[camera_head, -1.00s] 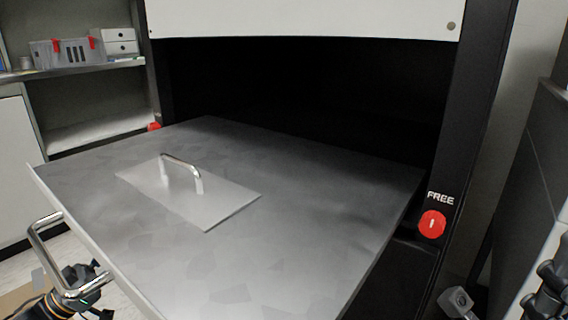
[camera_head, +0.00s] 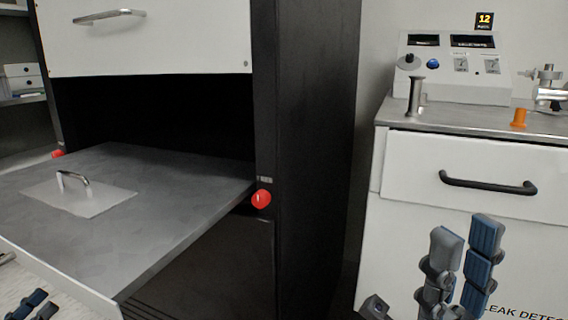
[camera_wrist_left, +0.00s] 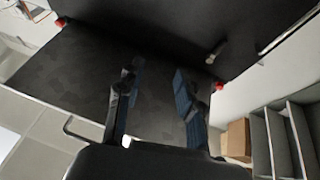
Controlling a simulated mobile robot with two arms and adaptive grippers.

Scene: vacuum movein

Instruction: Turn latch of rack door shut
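The rack is a tall black cabinet. Its grey metal shelf (camera_head: 150,185) is slid out and bears a plate with a small handle (camera_head: 85,200). A red round latch (camera_head: 261,199) is on the right post beside the shelf, under a small label too blurred to read. Another red latch (camera_head: 57,153) is on the left post. My left gripper (camera_head: 36,306) is low at the shelf's front left; the left wrist view (camera_wrist_left: 156,95) shows its fingers apart near the front handle (camera_wrist_left: 80,132). My right gripper (camera_head: 465,245) is open and empty, right of the rack and away from the latches.
A white cabinet (camera_head: 400,240) with a black drawer handle (camera_head: 488,184) stands right of the rack, behind my right gripper. A control box (camera_head: 455,75) and an orange peg (camera_head: 519,118) are on top. A narrow gap separates cabinet and rack.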

